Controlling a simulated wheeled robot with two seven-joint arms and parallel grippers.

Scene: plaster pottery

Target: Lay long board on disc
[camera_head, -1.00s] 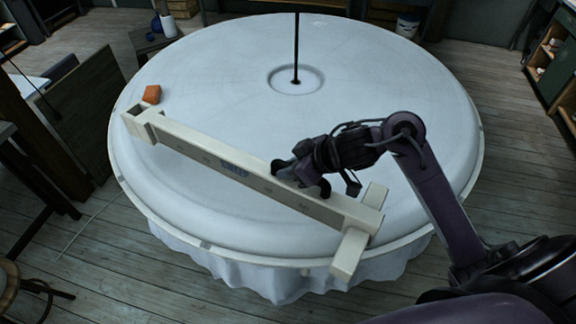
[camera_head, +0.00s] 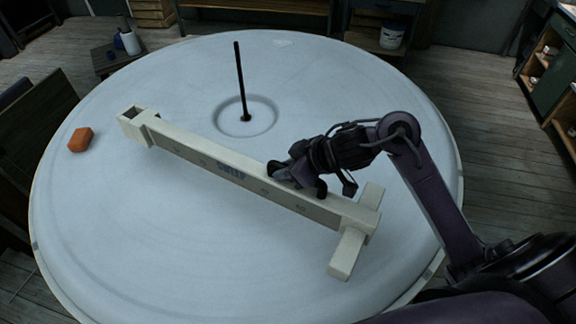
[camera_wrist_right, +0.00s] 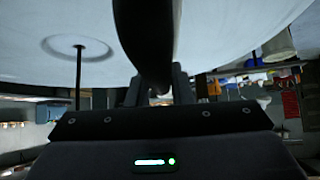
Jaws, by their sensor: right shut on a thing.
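The long board (camera_head: 215,166) is a pale beam with a box-like end at the upper left and a crosspiece at the lower right. My right gripper (camera_head: 298,182) is shut on the board, right of its middle. The white round disc (camera_head: 110,215) spreads out behind and under the board in the head view. Whether the board touches the disc or hangs just above it, I cannot tell. The disc also shows in the right wrist view (camera_wrist_right: 220,30), where a dark shape hides the middle of the picture and the fingertips. My left gripper is out of view.
A thin black rod (camera_head: 240,82) stands up from a round hollow in the disc, behind the board. An orange block (camera_head: 80,139) lies near the disc's left edge. A white bucket (camera_head: 392,36) and shelves stand beyond the disc. The disc's front left is clear.

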